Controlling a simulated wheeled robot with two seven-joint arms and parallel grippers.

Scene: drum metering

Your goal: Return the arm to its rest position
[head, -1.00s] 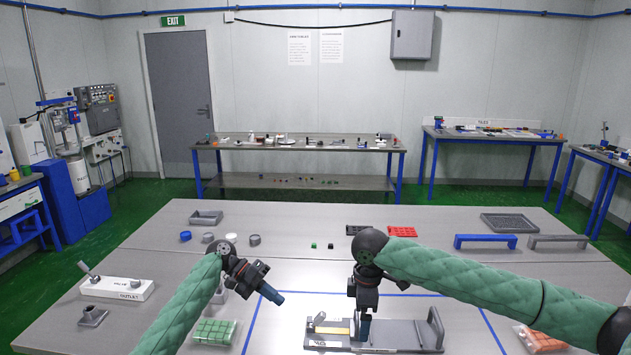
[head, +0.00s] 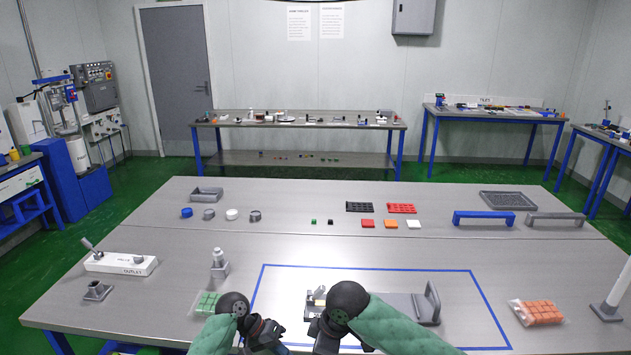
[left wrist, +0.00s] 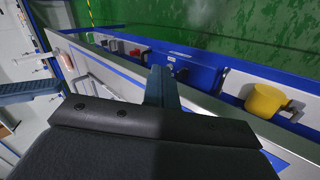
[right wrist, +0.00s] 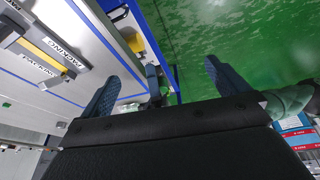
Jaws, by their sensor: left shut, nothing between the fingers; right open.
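My left gripper (left wrist: 163,88) is shut and empty in the left wrist view, beyond the table's front edge, over a lower blue shelf. In the head view my left gripper (head: 268,336) is low at the bottom edge, with its fingertips cut off. My right gripper (right wrist: 160,86) is open in the right wrist view, with its two fingers wide apart and nothing between them. It also shows in the head view (head: 325,338) at the bottom edge, in front of the grey fixture (head: 402,305). My green right arm partly hides that fixture.
A bag of green pieces (head: 205,304) lies left of my left gripper. A yellow cup (left wrist: 265,100) sits below the table edge.

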